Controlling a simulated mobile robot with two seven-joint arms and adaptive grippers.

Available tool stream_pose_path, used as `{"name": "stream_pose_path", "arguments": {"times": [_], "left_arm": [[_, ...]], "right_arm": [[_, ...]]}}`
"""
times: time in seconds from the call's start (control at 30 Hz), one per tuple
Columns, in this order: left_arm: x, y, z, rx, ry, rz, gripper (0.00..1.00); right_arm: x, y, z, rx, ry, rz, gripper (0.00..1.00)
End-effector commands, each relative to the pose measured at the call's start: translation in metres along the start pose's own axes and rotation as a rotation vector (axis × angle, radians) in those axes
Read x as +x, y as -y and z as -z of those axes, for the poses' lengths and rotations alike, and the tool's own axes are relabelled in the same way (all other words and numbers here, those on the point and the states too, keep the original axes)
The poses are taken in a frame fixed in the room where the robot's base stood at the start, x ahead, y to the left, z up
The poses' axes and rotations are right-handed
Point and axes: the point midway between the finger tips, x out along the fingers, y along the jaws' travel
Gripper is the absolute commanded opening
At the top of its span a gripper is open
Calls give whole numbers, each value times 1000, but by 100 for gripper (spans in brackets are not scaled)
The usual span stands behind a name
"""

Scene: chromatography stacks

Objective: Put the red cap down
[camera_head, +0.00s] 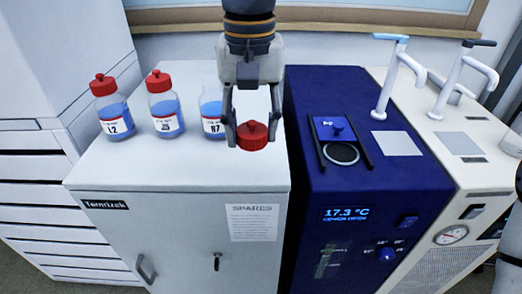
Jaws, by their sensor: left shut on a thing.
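My left gripper (252,133) hangs down over the white cabinet top, its two fingers on either side of the red cap (252,141). It is shut on the cap. The cap has a small knob on top and looks level. I cannot tell whether its underside touches the cabinet top. The bottle labelled H7 (211,108), with blue liquid, stands just left of the cap. No red cap shows on it, though the gripper partly hides it. Two more bottles, L2 (115,120) and J5 (165,112), stand further left with red caps on. My right gripper does not show.
The white cabinet (150,185) has free room in front of the bottles.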

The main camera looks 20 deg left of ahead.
Motion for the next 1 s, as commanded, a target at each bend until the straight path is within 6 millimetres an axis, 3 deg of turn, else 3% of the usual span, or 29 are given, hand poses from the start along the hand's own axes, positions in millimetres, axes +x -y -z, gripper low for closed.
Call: {"name": "stream_pose_path", "arguments": {"times": [0.03,0.13,0.4,0.53,0.87,0.9,0.97,1.0], "left_arm": [[17,-2,8,1,11,4,24],[40,-7,25,2,15,5,24],[66,-13,45,1,10,4,24],[88,-12,43,2,6,4,24],[91,-12,43,2,1,2,24],[91,-12,43,2,1,2,46],[91,-12,43,2,1,2,60],[91,-12,43,2,1,2,62]], "right_arm": [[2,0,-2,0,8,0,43],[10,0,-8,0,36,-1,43],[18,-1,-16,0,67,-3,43],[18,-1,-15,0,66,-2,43],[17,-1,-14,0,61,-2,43],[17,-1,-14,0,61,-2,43],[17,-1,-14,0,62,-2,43],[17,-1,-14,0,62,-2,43]]}}
